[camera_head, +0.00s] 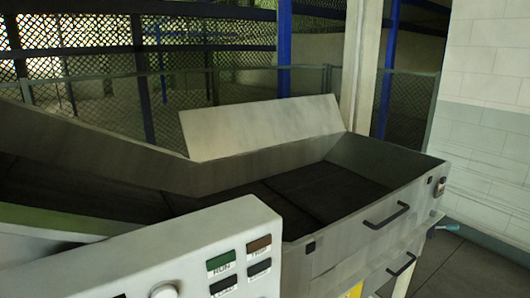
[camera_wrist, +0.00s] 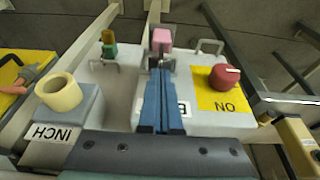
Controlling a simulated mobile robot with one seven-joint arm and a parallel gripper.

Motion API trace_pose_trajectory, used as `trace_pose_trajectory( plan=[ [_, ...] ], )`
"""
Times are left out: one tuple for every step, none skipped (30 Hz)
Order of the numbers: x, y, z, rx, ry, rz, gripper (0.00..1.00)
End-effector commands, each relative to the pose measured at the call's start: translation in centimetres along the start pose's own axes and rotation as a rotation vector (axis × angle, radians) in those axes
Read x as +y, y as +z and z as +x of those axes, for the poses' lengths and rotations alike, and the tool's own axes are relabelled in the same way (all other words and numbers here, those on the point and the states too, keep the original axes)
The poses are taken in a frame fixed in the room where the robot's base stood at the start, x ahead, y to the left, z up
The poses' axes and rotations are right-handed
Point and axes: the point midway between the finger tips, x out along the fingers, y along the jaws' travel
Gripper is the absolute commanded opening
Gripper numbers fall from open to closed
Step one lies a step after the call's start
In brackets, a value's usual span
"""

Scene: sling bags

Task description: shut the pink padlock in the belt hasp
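The pink padlock (camera_wrist: 162,36) shows at the top middle of the wrist view, at the far edge of a white control box. Grey metal parts sit just below its pink body; I cannot tell the shackle from the belt hasp there, or whether the shackle is closed. My gripper (camera_wrist: 162,68) has two blue fingers that lie close together and point at the padlock. Their tips are just short of its pink body, near the grey metal. I see nothing clearly between them. The head view shows neither padlock nor gripper.
A green and brown padlock (camera_wrist: 109,44) stands left of the pink one. A red knob (camera_wrist: 224,77) on a yellow plate is to the right, and a cream knob (camera_wrist: 60,93) to the left. The head view shows a grey metal bin (camera_head: 345,240) behind a white panel (camera_head: 190,245).

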Motion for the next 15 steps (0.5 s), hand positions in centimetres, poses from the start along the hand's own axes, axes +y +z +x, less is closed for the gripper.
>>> trace_pose_trajectory(
  plan=[
    [0.00, 0.00, 0.00, 0.000, 0.000, 0.000, 0.00],
    [0.00, 0.00, 0.00, 0.000, 0.000, 0.000, 0.00],
    [0.00, 0.00, 0.01, 0.000, 0.000, 0.000, 0.00],
    [0.00, 0.01, 0.03, 0.000, 0.000, 0.000, 0.00],
    [0.00, 0.02, 0.06, 0.000, 0.000, 0.000, 0.00],
    [0.00, 0.04, 0.12, 0.000, 0.000, 0.000, 0.00],
    [0.00, 0.06, 0.18, 0.000, 0.000, 0.000, 0.00],
    [0.00, 0.08, 0.25, 0.000, 0.000, 0.000, 0.00],
    [0.00, 0.11, 0.36, 0.000, 0.000, 0.000, 0.00],
    [0.00, 0.14, 0.45, 0.000, 0.000, 0.000, 0.00],
    [0.00, 0.17, 0.55, 0.000, 0.000, 0.000, 0.00],
    [0.00, 0.21, 0.67, 0.000, 0.000, 0.000, 0.00],
    [0.00, 0.23, 0.77, 0.000, 0.000, 0.000, 0.00],
    [0.00, 0.26, 0.86, 0.000, 0.000, 0.000, 0.00],
    [0.00, 0.30, 0.97, 0.000, 0.000, 0.000, 0.00]
  ],
)
